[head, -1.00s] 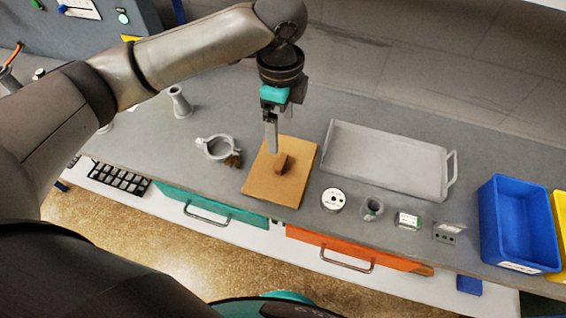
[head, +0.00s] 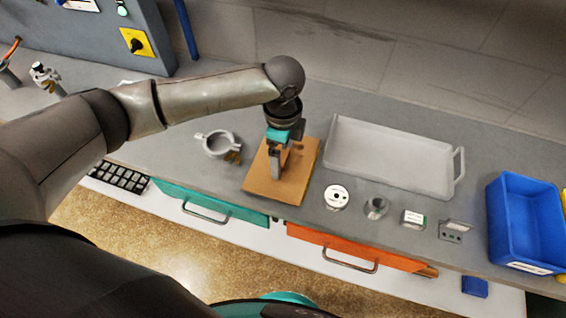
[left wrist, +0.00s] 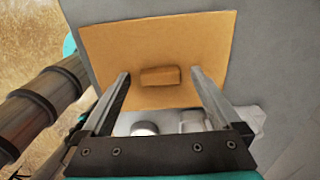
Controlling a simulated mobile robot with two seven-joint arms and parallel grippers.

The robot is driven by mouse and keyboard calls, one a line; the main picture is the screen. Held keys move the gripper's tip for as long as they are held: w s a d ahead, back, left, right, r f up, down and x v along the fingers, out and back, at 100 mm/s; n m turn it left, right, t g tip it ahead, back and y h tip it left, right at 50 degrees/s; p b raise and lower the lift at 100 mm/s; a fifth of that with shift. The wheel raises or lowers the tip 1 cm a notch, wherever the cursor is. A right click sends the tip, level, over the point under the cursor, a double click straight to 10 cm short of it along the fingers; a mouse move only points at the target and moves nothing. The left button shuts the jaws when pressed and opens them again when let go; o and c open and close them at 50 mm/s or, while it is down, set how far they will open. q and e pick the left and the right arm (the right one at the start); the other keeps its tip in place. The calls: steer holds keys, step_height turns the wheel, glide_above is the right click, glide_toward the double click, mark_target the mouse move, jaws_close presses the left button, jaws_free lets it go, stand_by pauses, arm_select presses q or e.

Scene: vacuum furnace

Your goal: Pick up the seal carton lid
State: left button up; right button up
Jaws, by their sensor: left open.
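The seal carton lid (head: 303,158) is a flat tan cardboard square on the grey bench, with a small brown block as its grip. In the left wrist view, the lid (left wrist: 110,45) fills the middle and its grip block (left wrist: 160,76) lies between the fingertips, with a gap on each side. My left gripper (head: 277,173) points down over the lid, open and empty, and hides the block in the head view. In the left wrist view, the open gripper (left wrist: 160,73) has one finger on either side of the block. My right gripper is not in view.
A ring clamp (head: 219,145) lies left of the lid. A grey tray (head: 392,155) stands to its right. A white disc (head: 336,197), a small metal cup (head: 376,207) and a small box (head: 413,218) sit along the front. A blue bin (head: 525,220) stands far right.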

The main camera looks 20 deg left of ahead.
arm_select(q)
steer(key=shift+c, duration=0.4)
steer(key=c, duration=1.4)
